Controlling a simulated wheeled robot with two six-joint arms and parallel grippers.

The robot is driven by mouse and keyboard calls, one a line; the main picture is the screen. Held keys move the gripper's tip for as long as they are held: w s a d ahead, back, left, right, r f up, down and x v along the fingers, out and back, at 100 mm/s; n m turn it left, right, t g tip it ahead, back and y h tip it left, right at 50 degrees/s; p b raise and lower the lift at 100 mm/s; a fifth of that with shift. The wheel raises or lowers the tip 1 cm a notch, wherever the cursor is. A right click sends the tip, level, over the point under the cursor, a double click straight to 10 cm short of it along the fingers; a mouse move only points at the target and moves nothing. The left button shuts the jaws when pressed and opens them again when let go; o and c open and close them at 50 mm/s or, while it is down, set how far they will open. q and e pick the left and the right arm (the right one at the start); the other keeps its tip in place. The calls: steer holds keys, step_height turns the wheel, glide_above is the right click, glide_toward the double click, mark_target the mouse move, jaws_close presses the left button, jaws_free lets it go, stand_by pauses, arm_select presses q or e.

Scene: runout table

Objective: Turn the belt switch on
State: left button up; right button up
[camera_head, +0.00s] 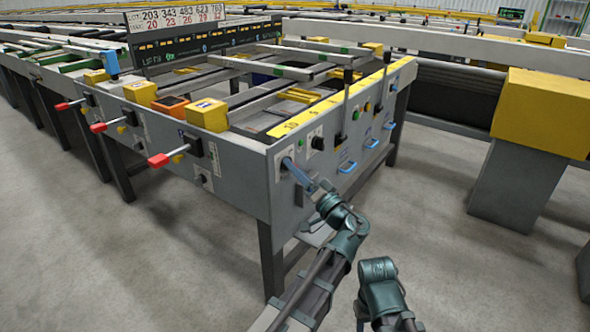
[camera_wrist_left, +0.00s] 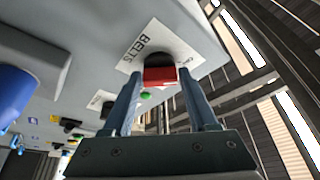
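The belt switch is on a white plate lettered BELTS (camera_wrist_left: 141,42) on the grey machine panel. In the left wrist view its red-faced knob (camera_wrist_left: 160,76) sits in a dark round base. My left gripper (camera_wrist_left: 162,78) is open, with one blue-grey finger on each side of the knob and a small gap visible to each.
Right of the switch, the panel carries a green button (camera_head: 300,142), a black knob (camera_head: 318,143), black levers (camera_head: 346,100) and blue handles (camera_head: 347,167). Red-tipped handles (camera_head: 158,160) stick out on the left side. The floor in front is clear.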

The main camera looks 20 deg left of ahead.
arm_select(q)
jaws_close()
steer(key=shift+r, duration=0.1)
steer(key=shift+r+m+g+h+p, duration=0.1)
steer(key=shift+m+g+h+p, duration=0.6)
steer(key=shift+m+p, duration=1.75)
steer(key=shift+r+m+g+h+p, duration=0.15)
steer(key=shift+m+g+h+p, duration=0.3)
steer(key=shift+m+h+p, duration=1.85)
steer(key=shift+r+m+g+y+p, duration=0.1)
steer(key=shift+m+g+y+p, duration=0.4)
steer(key=shift+m+p, duration=2.15)
steer(key=shift+m+g+b, duration=0.25)
steer(key=shift+m+b, duration=0.7)
steer(key=shift+m, duration=0.25)
steer(key=shift+o, duration=2.3)
jaws_free()
